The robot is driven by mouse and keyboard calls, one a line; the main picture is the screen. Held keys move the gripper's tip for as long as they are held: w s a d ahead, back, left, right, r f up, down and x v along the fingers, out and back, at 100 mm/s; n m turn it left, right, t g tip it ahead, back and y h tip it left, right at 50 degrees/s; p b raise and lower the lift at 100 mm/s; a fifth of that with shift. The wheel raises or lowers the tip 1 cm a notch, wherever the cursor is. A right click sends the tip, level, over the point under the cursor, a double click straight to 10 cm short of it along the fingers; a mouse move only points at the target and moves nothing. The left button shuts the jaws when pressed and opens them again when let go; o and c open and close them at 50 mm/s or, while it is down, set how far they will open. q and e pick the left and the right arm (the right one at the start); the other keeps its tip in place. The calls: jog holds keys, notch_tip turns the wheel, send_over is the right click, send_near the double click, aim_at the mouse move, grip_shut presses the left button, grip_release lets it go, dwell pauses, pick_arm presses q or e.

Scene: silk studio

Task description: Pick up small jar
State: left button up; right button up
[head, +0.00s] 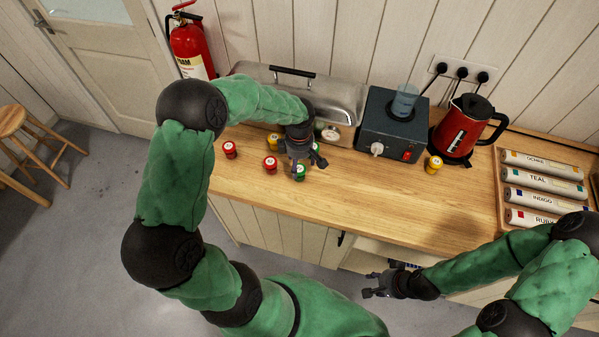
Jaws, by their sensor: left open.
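Several small jars stand on the wooden counter: a red-lidded jar (230,150) at the left, another red-lidded jar (270,164), a yellow-lidded jar (273,141), a green-lidded jar (300,172), and a yellow-lidded jar (433,165) further right. My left gripper (301,163) points down with open fingers, right over the green-lidded jar and partly hiding it. Whether the fingers touch that jar cannot be told. My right gripper (369,285) is low in front of the counter, its fingers apart and empty, away from the jars.
Behind the jars stand a metal steamer box (340,97) and a dark blue device (392,125) with a beaker (404,100). A red kettle (464,127) and a tray of labelled rolls (497,185) are at the right. The counter's (375,205) front middle is clear.

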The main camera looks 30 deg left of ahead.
aim_at(300, 169)
pick_arm(q)
jog(key=f, duration=0.5)
jog(key=shift+d, duration=0.2)
jog(key=shift+s, duration=0.1)
jog(key=c, duration=1.3)
